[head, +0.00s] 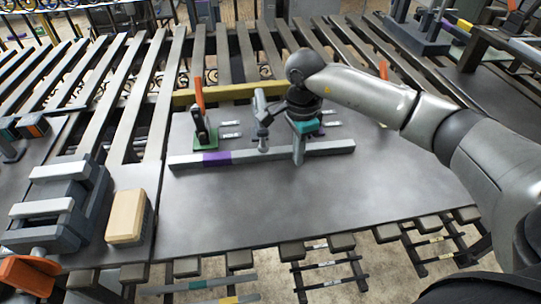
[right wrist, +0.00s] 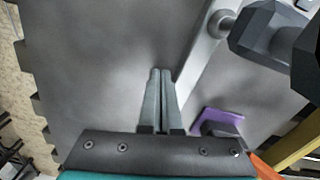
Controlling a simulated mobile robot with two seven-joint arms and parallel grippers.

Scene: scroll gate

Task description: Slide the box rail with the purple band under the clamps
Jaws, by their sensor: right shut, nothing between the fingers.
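The grey box rail (head: 235,157) lies across the dark plate, with its purple band (head: 217,158) near the left end. It also shows in the right wrist view (right wrist: 203,48). A clamp (head: 202,128) with an orange handle and green base stands behind the rail's left part. An orange handle (head: 383,69) shows behind my right arm; a purple base (right wrist: 218,121) shows beside the rail in the right wrist view. My right gripper (head: 298,162) is shut and empty at the rail's near side, right of the band. I cannot tell whether it touches. My left gripper is out of view.
A yellow bar (head: 225,92) runs behind the clamps. A dark fixture with a pale cylinder (head: 263,145) stands by the rail, left of my right gripper. A grey vise-like block (head: 62,200) and tan block (head: 126,216) stand left. The plate's front is clear.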

